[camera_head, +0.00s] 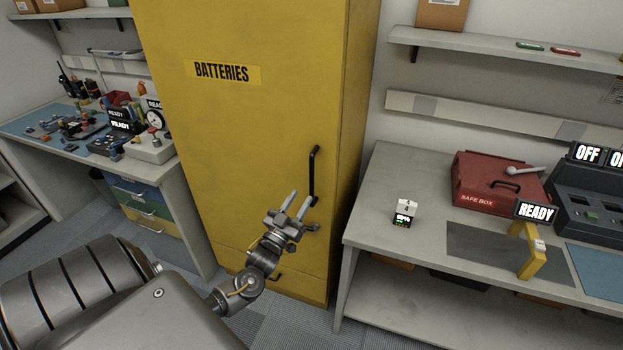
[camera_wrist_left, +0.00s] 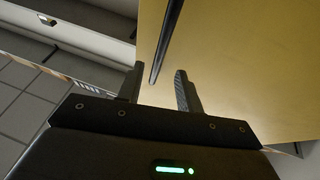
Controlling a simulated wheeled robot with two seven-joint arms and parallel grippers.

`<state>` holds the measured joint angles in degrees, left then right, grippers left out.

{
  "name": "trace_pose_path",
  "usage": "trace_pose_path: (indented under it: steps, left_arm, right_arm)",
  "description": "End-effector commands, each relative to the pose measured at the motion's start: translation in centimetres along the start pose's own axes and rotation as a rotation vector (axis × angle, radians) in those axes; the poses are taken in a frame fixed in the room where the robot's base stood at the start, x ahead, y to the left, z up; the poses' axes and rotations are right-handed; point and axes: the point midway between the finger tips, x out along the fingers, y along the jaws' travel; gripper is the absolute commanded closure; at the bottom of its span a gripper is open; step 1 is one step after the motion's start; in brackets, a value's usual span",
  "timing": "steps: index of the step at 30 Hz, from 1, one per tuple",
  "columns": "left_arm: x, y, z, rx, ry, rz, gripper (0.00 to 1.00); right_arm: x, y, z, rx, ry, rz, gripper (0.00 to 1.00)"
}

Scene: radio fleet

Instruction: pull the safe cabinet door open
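The safe cabinet (camera_head: 265,130) is tall and yellow, with a BATTERIES label. Its door looks closed in the head view. A black vertical bar handle (camera_head: 315,174) sits near the right edge of the door. My left gripper (camera_head: 297,206) is open just in front of the door, at the handle's lower end. In the left wrist view the handle (camera_wrist_left: 167,42) runs in from the top, and its end lies in line with the gap between the spread fingers (camera_wrist_left: 158,85). I cannot tell whether the fingers touch it. My right gripper is not in view.
A workbench (camera_head: 400,165) with a red safe box (camera_head: 490,185), a READY sign and a yellow stand (camera_head: 533,255) is to the right of the cabinet. Another bench (camera_head: 60,150) with radios and tools is on the left. Grey floor lies in front.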

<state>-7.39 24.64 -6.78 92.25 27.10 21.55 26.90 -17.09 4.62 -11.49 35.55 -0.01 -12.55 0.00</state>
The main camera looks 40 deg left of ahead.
Motion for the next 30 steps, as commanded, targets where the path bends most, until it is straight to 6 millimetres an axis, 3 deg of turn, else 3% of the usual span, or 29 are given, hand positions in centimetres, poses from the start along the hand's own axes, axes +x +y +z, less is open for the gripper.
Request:
trace_pose_path:
  steps: [6, 12, 25, 30]
  left_arm:
    - [4.5, 0.0, -0.3, 0.001, 0.001, 0.0, 0.64]
    - [7.0, 0.0, -0.1, 0.001, 0.0, -0.001, 0.64]
    - [7.8, 0.0, 0.1, 0.0, -0.002, 0.0, 0.64]
    - [7.8, 0.0, 0.1, 0.0, -0.002, 0.0, 0.86]
  right_arm:
    - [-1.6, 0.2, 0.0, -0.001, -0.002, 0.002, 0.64]
    - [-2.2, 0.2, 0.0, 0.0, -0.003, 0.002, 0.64]
    - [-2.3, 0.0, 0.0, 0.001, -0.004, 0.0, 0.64]
    - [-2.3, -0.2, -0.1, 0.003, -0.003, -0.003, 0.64]
